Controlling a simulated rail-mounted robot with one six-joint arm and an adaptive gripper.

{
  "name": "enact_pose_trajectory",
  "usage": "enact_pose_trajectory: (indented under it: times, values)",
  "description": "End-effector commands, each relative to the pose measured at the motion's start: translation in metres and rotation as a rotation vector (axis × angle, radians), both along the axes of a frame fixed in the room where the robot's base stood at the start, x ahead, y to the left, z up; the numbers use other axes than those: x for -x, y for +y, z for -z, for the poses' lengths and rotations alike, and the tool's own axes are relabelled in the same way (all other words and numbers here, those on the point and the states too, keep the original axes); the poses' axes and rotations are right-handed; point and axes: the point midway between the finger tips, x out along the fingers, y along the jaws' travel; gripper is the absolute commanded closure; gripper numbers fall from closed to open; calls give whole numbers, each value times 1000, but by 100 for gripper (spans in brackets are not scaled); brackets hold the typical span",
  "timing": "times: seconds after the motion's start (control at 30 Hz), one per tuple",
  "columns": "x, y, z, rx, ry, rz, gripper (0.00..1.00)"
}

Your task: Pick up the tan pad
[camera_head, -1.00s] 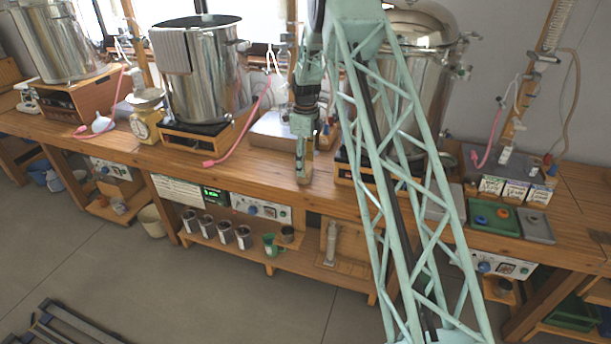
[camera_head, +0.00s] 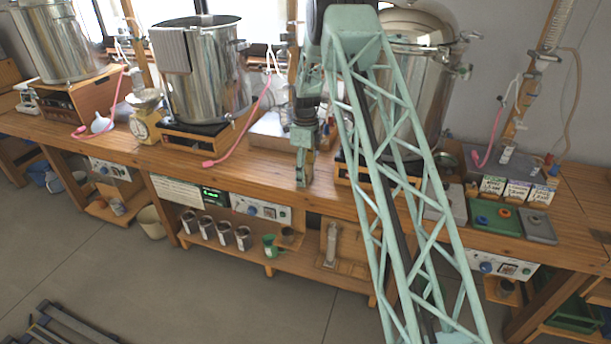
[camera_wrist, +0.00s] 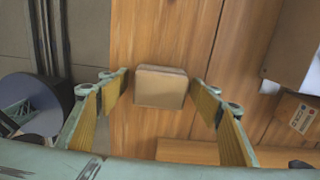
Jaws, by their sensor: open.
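The tan pad (camera_wrist: 161,87) is a small block lying on the wooden bench top (camera_wrist: 135,40) in the wrist view. My gripper (camera_wrist: 160,82) is open, with one finger to the left of the pad and one to the right. Gaps show between the pad and both fingers. In the head view my gripper (camera_head: 302,180) points down at the bench's front part, between two steel pots, and the pad cannot be made out there.
A steel pot (camera_head: 200,75) stands left of my gripper and another steel pot (camera_head: 425,95) stands right, behind my arm. A pink hose (camera_head: 240,130) runs down to the bench on the left. The bench's front edge is close to the pad.

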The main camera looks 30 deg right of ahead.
Motion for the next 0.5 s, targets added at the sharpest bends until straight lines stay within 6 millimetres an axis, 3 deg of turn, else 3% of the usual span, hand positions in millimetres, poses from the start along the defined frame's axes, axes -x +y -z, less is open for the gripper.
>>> enact_pose_trajectory:
  times: [0.1, 0.4, 0.5]
  values:
    - [0, 0, 0, 0, 0, 0, 42]
    - [0, 0, 0, 0, 0, 0, 67]
    - [0, 0, 0, 0, 0, 0, 68]
